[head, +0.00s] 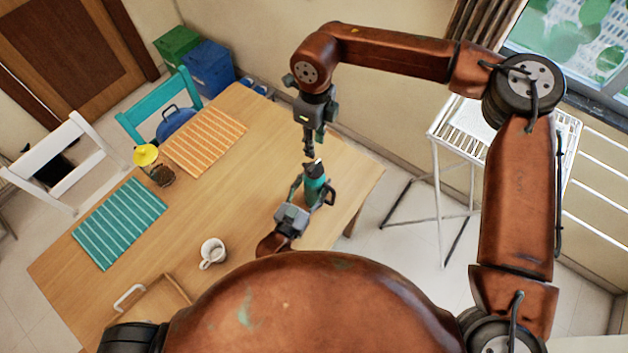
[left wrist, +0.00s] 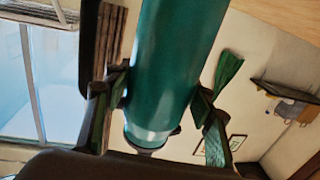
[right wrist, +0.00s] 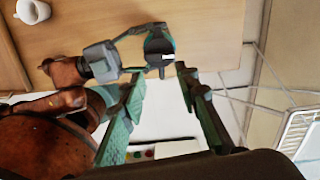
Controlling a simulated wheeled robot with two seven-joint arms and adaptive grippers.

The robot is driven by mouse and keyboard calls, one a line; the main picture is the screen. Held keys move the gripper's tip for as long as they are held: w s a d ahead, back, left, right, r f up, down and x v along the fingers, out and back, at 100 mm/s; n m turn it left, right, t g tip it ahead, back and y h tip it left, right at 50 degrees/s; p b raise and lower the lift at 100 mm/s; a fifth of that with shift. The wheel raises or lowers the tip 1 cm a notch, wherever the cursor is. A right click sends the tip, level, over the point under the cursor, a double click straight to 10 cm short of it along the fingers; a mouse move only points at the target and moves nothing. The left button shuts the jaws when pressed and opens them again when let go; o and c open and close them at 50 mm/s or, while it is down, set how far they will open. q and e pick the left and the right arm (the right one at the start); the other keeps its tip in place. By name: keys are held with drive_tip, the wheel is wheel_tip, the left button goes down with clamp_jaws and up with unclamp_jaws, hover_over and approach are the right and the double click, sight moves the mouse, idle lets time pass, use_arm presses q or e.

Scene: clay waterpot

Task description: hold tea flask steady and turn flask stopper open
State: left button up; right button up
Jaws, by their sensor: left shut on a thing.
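The teal tea flask (head: 314,190) is upright near the right end of the table, with a dark handle on its right side. My left gripper (head: 302,186) is shut on its body from the near left; the flask also fills the middle of the left wrist view (left wrist: 172,65). The dark flask stopper (head: 313,168) is on top; in the right wrist view the stopper (right wrist: 160,46) lies just beyond the fingertips. My right gripper (head: 309,153) points down just above it, open, with nothing between its fingers. I cannot tell whether the flask base touches the table.
A white rack (head: 440,165) stands beyond the right end. The table's middle is clear.

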sight(315, 165)
use_arm(q)
drive_tip(key=c, duration=0.5)
drive_tip(key=shift+o, duration=0.2)
use_arm(e)
wheel_tip(315, 165, down, 10)
drive_tip(key=m, duration=2)
drive_tip(key=shift+c, duration=0.4)
clamp_jaws()
